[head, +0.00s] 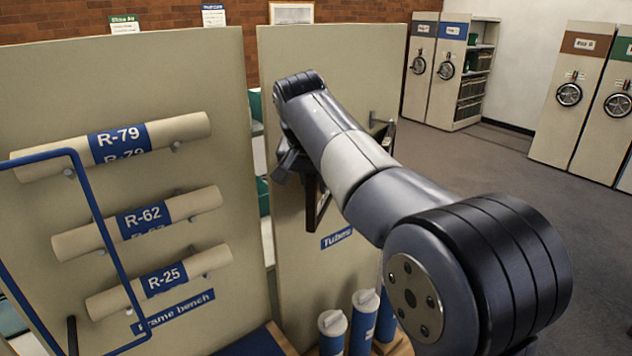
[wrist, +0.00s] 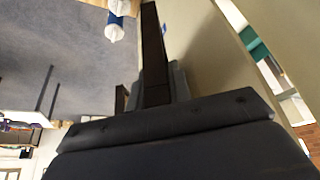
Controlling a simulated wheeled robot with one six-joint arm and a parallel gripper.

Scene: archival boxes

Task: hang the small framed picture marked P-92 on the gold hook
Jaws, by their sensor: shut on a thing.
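My gripper (head: 291,168) is in front of the right-hand beige panel, partly covered by my own arm in the head view. It is shut on a dark brown framed picture (head: 319,206), seen nearly edge-on below the jaws. In the wrist view, the frame (wrist: 152,50) shows as a dark bar running up from between the jaws (wrist: 158,90), beside the beige panel. Its picture face and any P-92 mark are not visible. I cannot make out a gold hook in either view; my arm hides part of the panel.
A grey peg (head: 381,121) and a dark edge (head: 388,139) show beside my arm on the right panel (head: 300,250). The left panel (head: 235,290) bears labelled tubes R-79, R-62 and R-25. White-capped tubes (head: 333,325) stand below. Open floor (head: 480,170) lies right.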

